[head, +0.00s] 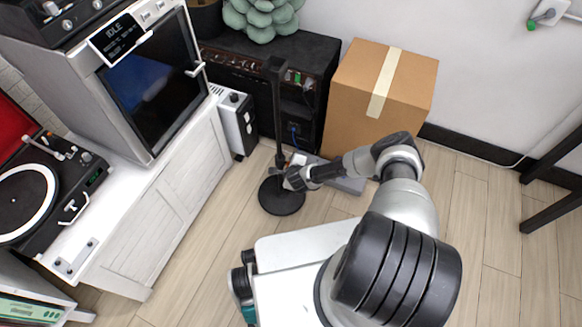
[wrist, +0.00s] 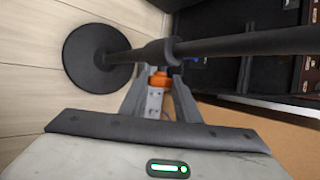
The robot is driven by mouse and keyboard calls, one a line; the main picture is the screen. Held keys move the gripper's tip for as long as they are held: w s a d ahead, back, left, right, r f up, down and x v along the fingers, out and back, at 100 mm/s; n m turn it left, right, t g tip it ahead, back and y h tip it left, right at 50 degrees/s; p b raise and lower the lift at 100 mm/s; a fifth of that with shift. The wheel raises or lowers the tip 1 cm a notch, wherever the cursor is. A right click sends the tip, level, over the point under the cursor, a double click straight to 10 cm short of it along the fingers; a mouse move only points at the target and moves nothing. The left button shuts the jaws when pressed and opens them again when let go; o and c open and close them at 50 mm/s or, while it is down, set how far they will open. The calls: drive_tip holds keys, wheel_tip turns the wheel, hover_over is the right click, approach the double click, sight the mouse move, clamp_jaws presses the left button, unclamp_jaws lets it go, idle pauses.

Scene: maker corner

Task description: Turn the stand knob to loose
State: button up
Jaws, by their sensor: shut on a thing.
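The black stand has a thin upright pole (head: 277,112) and a round base (head: 283,197) on the floor in the head view. In the wrist view its pole (wrist: 245,43) runs sideways, with a thicker collar (wrist: 158,52) on it and the round base (wrist: 90,57) at the left. An orange knob (wrist: 160,80) sits at the collar. My gripper (wrist: 160,76) is shut on the knob, one finger on each side. In the head view my gripper (head: 288,176) is beside the lower pole; the fingertips are small and the knob's setting cannot be read.
A black amplifier (head: 240,62) stands behind the pole, with a cardboard box (head: 380,95) to its right. A white and black unit (head: 237,122) and a white cabinet (head: 165,200) with a 3D-printer-like machine (head: 155,85) are at the left.

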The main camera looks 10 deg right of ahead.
drive_tip(key=t, duration=0.1)
drive_tip(key=t+h+b, duration=0.1)
drive_tip(key=shift+s+a+f+n+t, duration=0.2)
drive_tip(key=shift+f+n+t, duration=0.1)
drive_tip(key=shift+n, duration=0.1)
drive_tip(key=shift+t+h, duration=0.5)
drive_tip(key=shift+t, duration=0.2)
drive_tip(key=shift+d+f, duration=0.1)
drive_tip(key=shift+d+t, duration=0.1)
drive_tip(key=shift+t, duration=0.2)
drive_tip(key=o, duration=1)
drive_tip(key=shift+o, duration=0.2)
drive_tip(key=shift+s+n, duration=0.1)
drive_tip(key=shift+n, duration=0.2)
